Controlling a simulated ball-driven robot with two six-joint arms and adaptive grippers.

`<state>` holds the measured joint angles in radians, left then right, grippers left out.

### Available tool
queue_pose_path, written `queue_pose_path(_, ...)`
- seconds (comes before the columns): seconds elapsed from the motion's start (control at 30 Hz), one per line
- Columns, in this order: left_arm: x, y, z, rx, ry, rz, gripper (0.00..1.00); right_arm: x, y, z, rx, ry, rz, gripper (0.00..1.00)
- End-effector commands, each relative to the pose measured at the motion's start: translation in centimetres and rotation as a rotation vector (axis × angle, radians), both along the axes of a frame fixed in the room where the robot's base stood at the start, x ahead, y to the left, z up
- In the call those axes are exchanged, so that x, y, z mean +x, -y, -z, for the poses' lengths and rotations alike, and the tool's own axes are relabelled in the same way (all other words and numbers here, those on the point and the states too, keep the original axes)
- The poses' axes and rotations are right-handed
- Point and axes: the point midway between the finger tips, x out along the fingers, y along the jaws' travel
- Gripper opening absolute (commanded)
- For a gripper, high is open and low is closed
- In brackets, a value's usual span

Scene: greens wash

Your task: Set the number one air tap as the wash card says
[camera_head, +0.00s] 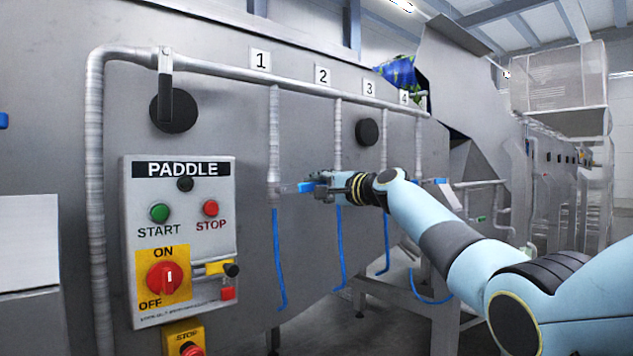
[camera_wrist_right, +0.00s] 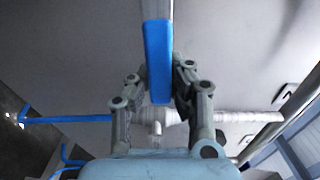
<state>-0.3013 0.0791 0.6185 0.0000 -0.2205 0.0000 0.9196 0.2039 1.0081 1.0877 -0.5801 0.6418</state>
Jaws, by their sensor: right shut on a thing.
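The number one air tap is on the thin vertical pipe (camera_head: 274,140) under the "1" plate (camera_head: 260,60). Its blue lever (camera_head: 298,187) sticks out sideways to the right, about level. My right gripper (camera_head: 322,185) is at the lever's right end. In the right wrist view the blue lever (camera_wrist_right: 157,60) lies between the two fingers of my right gripper (camera_wrist_right: 158,95), which is shut on it. The gripper hides part of the lever and the number two tap behind it. I cannot make out a readable wash card. My left gripper is not in view.
Pipes numbered 2 (camera_head: 322,76), 3 (camera_head: 369,88) and 4 (camera_head: 404,97) stand to the right, with blue hoses (camera_head: 280,265) hanging below. The paddle control box (camera_head: 182,240) is at the left. My right arm covers part of the right side.

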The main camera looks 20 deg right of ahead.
Motion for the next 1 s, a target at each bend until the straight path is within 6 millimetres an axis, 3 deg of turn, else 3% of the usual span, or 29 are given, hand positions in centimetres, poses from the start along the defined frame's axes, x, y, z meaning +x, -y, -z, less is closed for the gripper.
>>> queue_pose_path(0.13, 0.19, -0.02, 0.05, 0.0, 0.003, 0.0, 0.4, -0.03, 0.08, 0.9, 0.038, -0.022, 0.0, 0.0)
queue_pose_path(0.7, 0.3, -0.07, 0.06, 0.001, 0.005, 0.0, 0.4, -0.03, 0.03, 1.28, 0.072, -0.036, 0.0, 0.0)
queue_pose_path(0.73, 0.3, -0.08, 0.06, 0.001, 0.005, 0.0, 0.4, -0.03, 0.02, 1.29, 0.073, -0.036, 0.0, 0.16)
queue_pose_path(0.93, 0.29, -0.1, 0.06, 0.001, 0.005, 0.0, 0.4, -0.02, 0.03, 1.15, 0.071, -0.033, -0.001, 0.42)
queue_pose_path(1.0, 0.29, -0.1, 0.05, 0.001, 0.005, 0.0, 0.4, -0.02, 0.02, 1.05, 0.072, -0.031, 0.0, 0.44)
